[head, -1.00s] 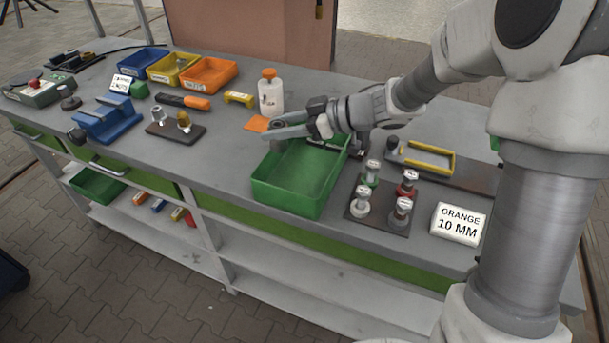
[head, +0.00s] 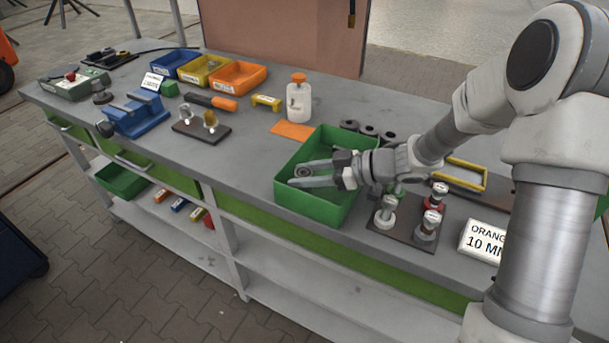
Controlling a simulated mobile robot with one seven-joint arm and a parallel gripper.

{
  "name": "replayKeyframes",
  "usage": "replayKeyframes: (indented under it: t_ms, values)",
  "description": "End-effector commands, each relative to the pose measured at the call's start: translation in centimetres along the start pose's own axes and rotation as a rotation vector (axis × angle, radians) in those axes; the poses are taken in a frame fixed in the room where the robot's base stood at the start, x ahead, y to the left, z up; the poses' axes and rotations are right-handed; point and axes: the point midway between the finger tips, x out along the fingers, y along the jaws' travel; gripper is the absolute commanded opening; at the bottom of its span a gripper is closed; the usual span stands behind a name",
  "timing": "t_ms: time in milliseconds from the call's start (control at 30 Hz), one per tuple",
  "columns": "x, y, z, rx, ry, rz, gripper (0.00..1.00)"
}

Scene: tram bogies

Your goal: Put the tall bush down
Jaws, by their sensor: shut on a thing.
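My gripper (head: 302,174) is over the green tray (head: 308,207), with its fingers pointing left. It is shut on a dark grey, ring-shaped bush (head: 303,171) near the fingertips. The bush shows against the inside of the tray; I cannot tell whether it touches the tray floor. Its height is hard to judge from above. My wrist crosses the tray's right wall and hides part of it.
Several dark bushes, one of them (head: 368,130), stand behind the tray. A plate with capped posts (head: 400,233) and a white label block (head: 482,240) lie to the right. An orange mat (head: 293,130) and a white bottle (head: 299,102) are behind left.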

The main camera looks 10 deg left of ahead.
Motion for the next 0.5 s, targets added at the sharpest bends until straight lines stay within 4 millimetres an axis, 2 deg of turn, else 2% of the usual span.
replayKeyframes:
  t_ms: [267,300,433,500]
  values:
    - [0.11,0.02,0.18,-0.001,0.001,0.0,0.0]
    - [0.1,0.01,0.21,-0.001,0.0,0.0,0.54]
    - [0.09,0.01,0.19,-0.001,0.0,0.0,0.78]
    - [0.09,0.01,0.19,-0.001,0.0,0.0,0.79]
